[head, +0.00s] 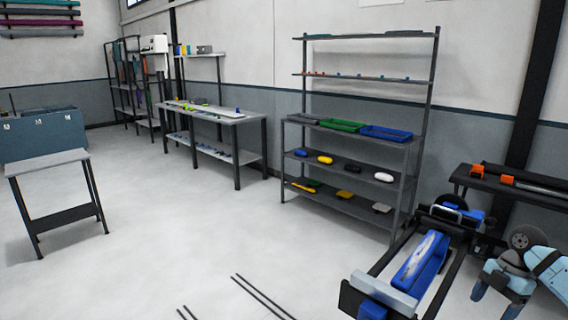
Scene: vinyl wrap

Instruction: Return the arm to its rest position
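My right arm shows at the lower right edge in the head view, light blue and grey with a round dark joint. Its end, which looks like my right gripper (496,298), points down, with two light blue finger-like parts spread apart and nothing visible between them. It is beside the black-framed stand (446,283) and appears apart from it. A long blue piece with a whitish patterned top (421,260) lies on that stand. My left arm and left gripper are not in view.
A shelf rack (410,180) with blue, green and grey trays stands at centre right. A dark bench (530,190) with orange-ended tools is at the right. A workbench (225,116) and a small table (48,163) stand farther left. Thin dark bars (262,297) show at the bottom. The middle floor is clear.

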